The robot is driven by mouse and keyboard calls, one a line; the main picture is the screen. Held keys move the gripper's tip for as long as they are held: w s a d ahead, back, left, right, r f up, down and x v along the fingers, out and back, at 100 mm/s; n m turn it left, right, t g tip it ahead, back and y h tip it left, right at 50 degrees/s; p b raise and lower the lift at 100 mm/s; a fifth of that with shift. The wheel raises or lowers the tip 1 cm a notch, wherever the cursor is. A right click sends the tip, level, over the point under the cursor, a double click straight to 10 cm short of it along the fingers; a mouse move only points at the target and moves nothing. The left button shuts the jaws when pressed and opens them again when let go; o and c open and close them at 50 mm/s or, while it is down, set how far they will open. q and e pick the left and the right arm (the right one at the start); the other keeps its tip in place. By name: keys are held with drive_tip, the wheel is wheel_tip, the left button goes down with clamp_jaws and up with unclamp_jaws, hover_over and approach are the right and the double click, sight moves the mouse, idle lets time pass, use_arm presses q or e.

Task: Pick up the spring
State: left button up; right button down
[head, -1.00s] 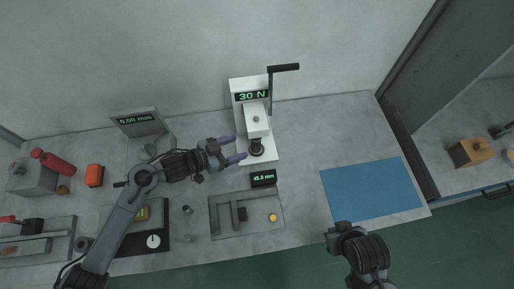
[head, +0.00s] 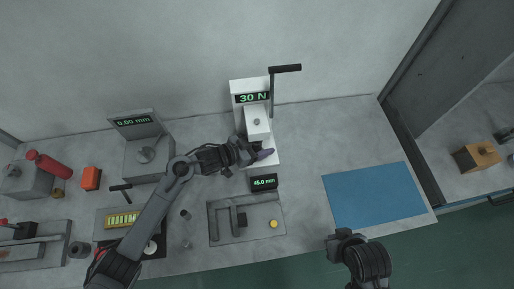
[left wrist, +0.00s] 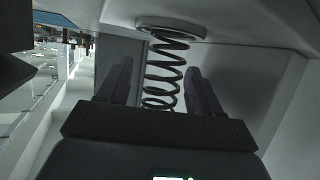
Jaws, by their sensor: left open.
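The spring (left wrist: 164,72) is a dark upright coil in the left wrist view. It stands under a round plate of the white press (head: 257,120) that reads 30 N. My left gripper (left wrist: 159,68) is open, with one finger on each side of the spring and gaps visible between them. In the head view, my left gripper (head: 258,154) is at the foot of the press and hides the spring there. My right gripper (head: 340,236) is at the table's front edge; its fingers cannot be made out.
The press has a black lever (head: 285,69) at its right. A small display (head: 264,182) and a grey fixture tray (head: 258,230) stand in front of it. A blue mat (head: 375,195) lies at right. A gauge (head: 148,155) stands at left.

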use_arm(q)
drive_tip(key=c, duration=1.1)
